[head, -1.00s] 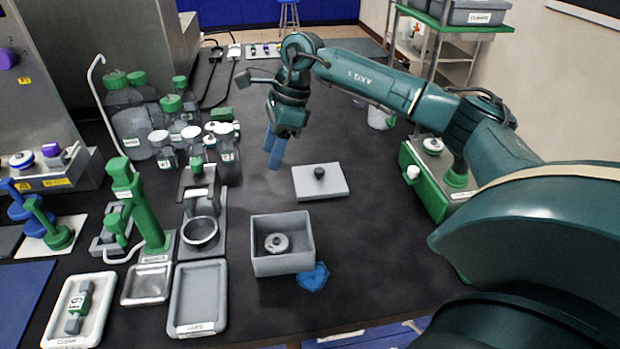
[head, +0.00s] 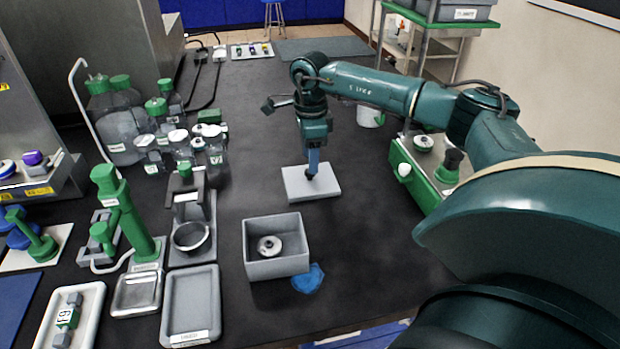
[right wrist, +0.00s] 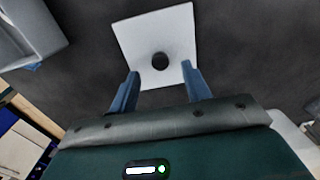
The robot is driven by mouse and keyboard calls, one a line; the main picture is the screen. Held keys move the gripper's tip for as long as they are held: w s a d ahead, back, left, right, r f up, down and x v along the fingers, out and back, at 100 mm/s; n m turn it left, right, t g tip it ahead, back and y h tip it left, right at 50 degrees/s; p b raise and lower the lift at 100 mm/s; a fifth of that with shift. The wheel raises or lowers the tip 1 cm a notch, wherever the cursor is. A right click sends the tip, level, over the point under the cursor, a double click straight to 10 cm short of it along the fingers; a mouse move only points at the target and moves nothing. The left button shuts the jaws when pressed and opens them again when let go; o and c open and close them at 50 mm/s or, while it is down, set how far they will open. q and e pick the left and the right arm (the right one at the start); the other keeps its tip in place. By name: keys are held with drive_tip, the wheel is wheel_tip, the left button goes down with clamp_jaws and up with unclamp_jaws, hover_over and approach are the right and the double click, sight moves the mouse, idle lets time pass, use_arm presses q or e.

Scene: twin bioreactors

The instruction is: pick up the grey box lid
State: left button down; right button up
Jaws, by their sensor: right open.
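The grey box lid (head: 297,187) lies flat on the dark bench, behind the open grey box (head: 276,262). A dark round knob stands at its middle, showing best in the right wrist view (right wrist: 160,61). My right gripper (head: 313,172) points down over the lid, near the knob, which it partly hides in the head view. In the right wrist view my right gripper (right wrist: 162,78) is open, its two blue fingers apart over the lid's near edge and the knob ahead between them. No contact with the knob is visible. My left gripper is not in view.
The box holds a pale round part (head: 269,246), and a blue crumpled cloth (head: 308,279) lies beside it. Capped bottles (head: 157,115) and a green stand (head: 125,215) are to the left. A green case (head: 425,170) is to the right.

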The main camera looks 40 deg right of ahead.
sight(310, 177)
wheel_tip(310, 177, down, 4)
drive_tip(key=shift+r, duration=0.25)
clamp_jaws()
idle(0.4)
